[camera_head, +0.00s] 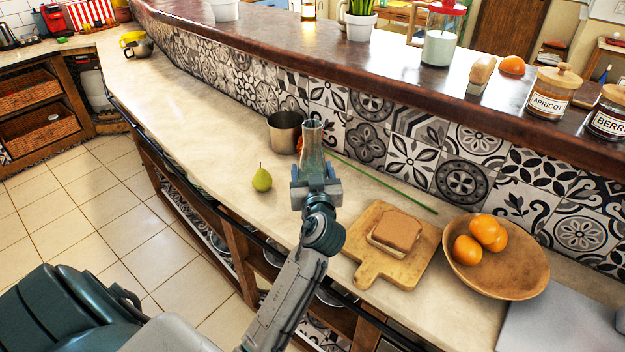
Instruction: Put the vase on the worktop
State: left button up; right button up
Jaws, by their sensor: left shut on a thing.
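The vase (312,137) is a narrow, translucent grey-green vessel, seen at the middle of the head view. My left gripper (316,184) is shut on it, and its fingers hide the lower part. The vase looks about upright in front of the metal pot. The worktop (235,122) is the long pale counter below the tiled wall. The vase shows over it, but I cannot tell whether its base touches the surface. My right gripper is not in view.
Close by on the worktop are a metal pot (285,131), a green pear (262,180) and a long green stem (390,190). To the right are a cutting board (376,271) with bread and a wooden bowl (515,272) with oranges.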

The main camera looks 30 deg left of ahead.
pick_arm(q)
notch_tip(320, 180, down, 2)
jog(key=shift+f+p, duration=0.25)
jog(key=shift+p, duration=0.05)
jog(key=shift+f, duration=0.4)
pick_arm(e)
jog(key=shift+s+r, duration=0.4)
pick_arm(q)
jog(key=shift+f, duration=0.1)
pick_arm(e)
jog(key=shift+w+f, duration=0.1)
pick_arm(q)
jog(key=o, duration=0.9)
jog(key=shift+f, duration=0.15)
jog(key=shift+c, duration=0.2)
jog(key=o, duration=0.4)
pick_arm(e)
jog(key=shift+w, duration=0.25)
pick_arm(q)
jog(key=shift+o, duration=0.2)
jog(key=shift+r, duration=0.2)
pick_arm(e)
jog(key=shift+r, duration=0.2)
